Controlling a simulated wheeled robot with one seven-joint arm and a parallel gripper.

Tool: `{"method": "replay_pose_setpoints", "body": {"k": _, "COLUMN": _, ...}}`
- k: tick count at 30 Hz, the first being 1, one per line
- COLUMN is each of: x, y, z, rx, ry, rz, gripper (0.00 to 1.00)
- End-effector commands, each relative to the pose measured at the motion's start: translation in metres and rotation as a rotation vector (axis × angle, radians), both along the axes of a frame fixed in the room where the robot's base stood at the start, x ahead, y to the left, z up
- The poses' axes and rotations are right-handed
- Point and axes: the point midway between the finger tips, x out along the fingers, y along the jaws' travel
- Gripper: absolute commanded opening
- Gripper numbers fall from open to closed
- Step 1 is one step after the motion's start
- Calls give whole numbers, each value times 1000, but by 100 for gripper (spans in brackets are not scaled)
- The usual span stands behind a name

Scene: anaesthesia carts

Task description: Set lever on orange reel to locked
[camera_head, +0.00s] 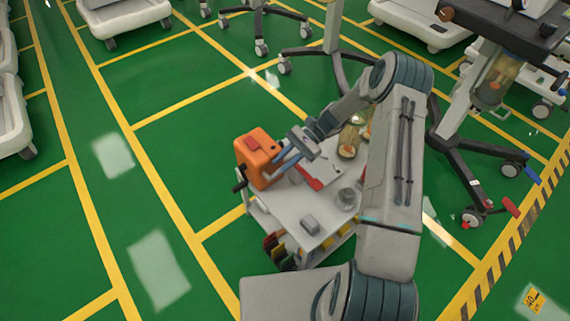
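The orange reel (258,157) is a boxy orange unit at the left edge of a small white cart top. A red part (252,143) sits on its upper face, and a dark crank-like handle (240,184) sticks out at its lower left. I cannot tell which of these, if either, is the lever, or how it is set. My gripper (280,163) has blue fingers and is at the right side of the reel, very close to it. Whether the fingers touch the reel or are spread is too small to tell. My gripper hides part of the reel's right side.
The white cart top (287,213) also holds a red-and-white flat item (308,177), a grey block (310,224), a round metal container (346,198) and jars (347,150). Wheeled stands (462,150) are at right. Green floor is free at left.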

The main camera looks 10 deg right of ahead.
Motion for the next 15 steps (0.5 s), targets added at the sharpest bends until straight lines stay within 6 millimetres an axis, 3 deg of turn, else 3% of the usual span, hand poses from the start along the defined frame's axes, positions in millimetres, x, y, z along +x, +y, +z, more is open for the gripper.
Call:
{"method": "replay_pose_setpoints", "body": {"k": 1, "x": 0, "y": 0, "z": 18, "rx": 0, "ry": -2, "rz": 1, "gripper": 23}}
{"method": "replay_pose_setpoints", "body": {"k": 15, "x": -36, "y": -88, "z": 71, "rx": 0, "ry": -1, "rz": -1, "gripper": 23}}
